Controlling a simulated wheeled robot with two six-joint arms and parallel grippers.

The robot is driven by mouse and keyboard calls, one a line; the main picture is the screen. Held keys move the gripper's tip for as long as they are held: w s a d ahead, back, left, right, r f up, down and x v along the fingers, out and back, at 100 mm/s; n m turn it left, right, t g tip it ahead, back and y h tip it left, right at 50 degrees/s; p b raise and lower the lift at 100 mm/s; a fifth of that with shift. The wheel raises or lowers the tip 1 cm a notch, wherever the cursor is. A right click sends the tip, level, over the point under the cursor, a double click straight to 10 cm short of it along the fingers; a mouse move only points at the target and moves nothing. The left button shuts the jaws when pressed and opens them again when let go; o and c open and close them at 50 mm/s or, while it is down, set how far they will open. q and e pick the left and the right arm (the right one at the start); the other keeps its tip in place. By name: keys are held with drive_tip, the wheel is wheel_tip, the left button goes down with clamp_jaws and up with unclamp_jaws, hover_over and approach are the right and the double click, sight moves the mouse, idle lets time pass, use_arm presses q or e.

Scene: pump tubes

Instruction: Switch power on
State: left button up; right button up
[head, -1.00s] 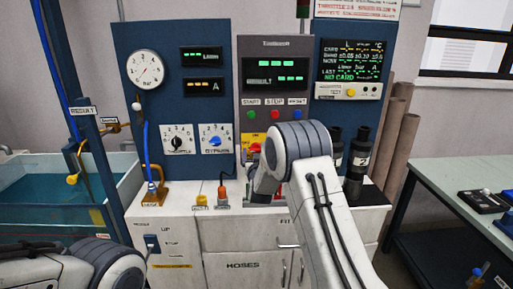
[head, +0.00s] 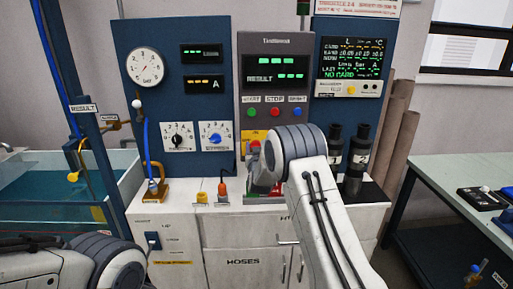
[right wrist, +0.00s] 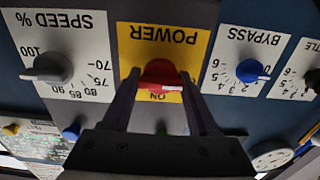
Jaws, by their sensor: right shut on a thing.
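The red power knob (right wrist: 158,75) sits on a yellow plate (right wrist: 185,48) marked POWER, seen upside down in the right wrist view. An ON label shows just below the knob there, and a pale mark shows on its handle. My right gripper (right wrist: 160,83) has a finger on each side of the knob and is shut on it. In the head view only part of the yellow plate (head: 257,135) shows; my right arm hides the knob and most of the gripper. My left arm shows at the lower left, but its gripper is out of view.
The speed knob (right wrist: 48,68) and the blue bypass knob (right wrist: 250,70) flank the power plate. Start, stop and reset buttons (head: 274,112) sit above it. Black cylinders (head: 356,155) stand right of my arm. A water tank (head: 60,185) is at left.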

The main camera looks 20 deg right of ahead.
drive_tip(key=m+b, duration=0.5)
drive_tip(key=b, duration=0.1)
drive_tip(key=m+b, duration=0.5)
drive_tip(key=b, duration=0.2)
drive_tip(key=m+b, duration=0.4)
drive_tip(key=b, duration=0.3)
drive_tip(key=shift+d+f+m, duration=0.2)
drive_tip(key=shift+f+m, duration=0.2)
drive_tip(key=shift+r+m+b, duration=0.15)
drive_tip(key=shift+m+b, duration=1.45)
drive_tip(key=shift+b, duration=0.1)
drive_tip(key=o, duration=1.4)
drive_tip(key=shift+s, duration=0.1)
drive_tip(key=b+v, duration=0.1)
drive_tip(key=v, duration=0.9)
drive_tip(key=shift+s+r+b, duration=0.1)
drive_tip(key=shift+s+b, duration=0.1)
drive_tip(key=shift+b, duration=0.1)
